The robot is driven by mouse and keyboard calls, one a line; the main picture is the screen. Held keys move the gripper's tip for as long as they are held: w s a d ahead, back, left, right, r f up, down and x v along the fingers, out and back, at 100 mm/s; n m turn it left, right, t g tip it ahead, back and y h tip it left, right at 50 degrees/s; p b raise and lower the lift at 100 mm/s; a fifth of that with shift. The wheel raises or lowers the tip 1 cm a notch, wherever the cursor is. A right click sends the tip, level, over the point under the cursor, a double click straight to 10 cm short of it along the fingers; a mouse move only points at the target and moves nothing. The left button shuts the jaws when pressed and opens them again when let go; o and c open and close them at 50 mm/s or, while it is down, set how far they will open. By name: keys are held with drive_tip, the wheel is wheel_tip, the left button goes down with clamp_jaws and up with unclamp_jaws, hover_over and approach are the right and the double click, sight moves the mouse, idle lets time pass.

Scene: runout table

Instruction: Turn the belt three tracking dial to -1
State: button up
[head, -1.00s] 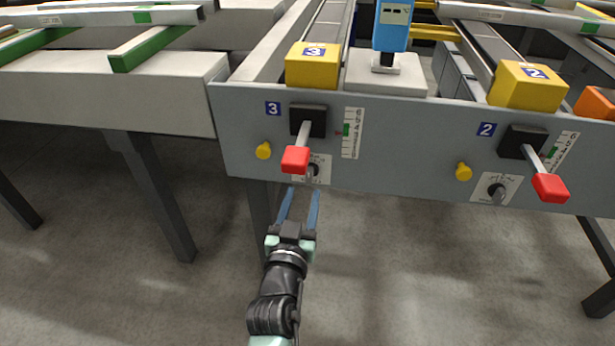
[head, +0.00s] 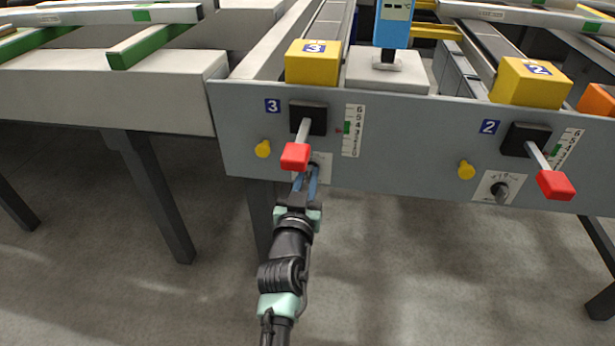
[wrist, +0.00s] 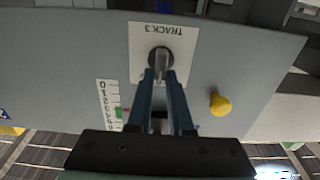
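The belt three tracking dial (wrist: 160,60) is a dark round knob with a grey grip bar on a white plate marked TRACK 3 (wrist: 143,40), upside down in the wrist view. My gripper (wrist: 160,77) has its two blue fingers drawn in at either side of the grip bar, and they look closed on it. In the head view my gripper (head: 306,182) reaches up to the dial from below. There the fingers and the red-handled lever hide most of the dial, and only part of its plate (head: 325,163) shows. The dial's scale marks are too small to read.
The red lever handle (head: 296,156) hangs just above my fingertips. A yellow knob (head: 263,149) sits left of it, and a numbered scale (head: 353,131) to the right. Station 2's similar dial (head: 501,190) is farther right. The floor below the panel is open.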

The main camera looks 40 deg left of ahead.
clamp_jaws()
drive_tip(key=n, duration=0.4)
drive_tip(key=shift+s+a, duration=0.1)
drive_tip(key=shift+a, duration=0.1)
drive_tip(key=shift+f, duration=0.1)
drive_tip(key=o, duration=0.6)
unclamp_jaws()
